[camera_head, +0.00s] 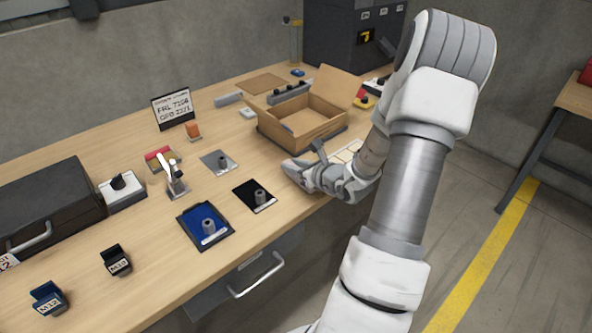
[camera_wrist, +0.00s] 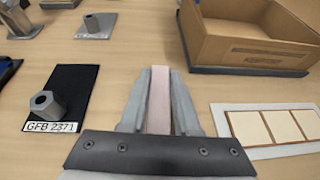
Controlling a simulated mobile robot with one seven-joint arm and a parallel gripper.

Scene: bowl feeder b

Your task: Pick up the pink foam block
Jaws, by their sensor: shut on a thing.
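The pink foam block (camera_wrist: 159,98) is a pale pink strip held between the two grey fingers of my gripper (camera_wrist: 159,110) in the wrist view. My gripper is shut on it, with one finger against each side. In the head view my gripper (camera_head: 292,168) is low over the table's front part, in front of the cardboard box; the block cannot be made out there. Whether the block touches the table cannot be told.
An open cardboard box (camera_head: 268,128) stands behind my gripper. A black mat (camera_wrist: 62,85) with a grey hex part (camera_wrist: 46,103) lies to the left. A white-framed panel with pale squares (camera_wrist: 230,133) lies to the right. Bare table shows between them.

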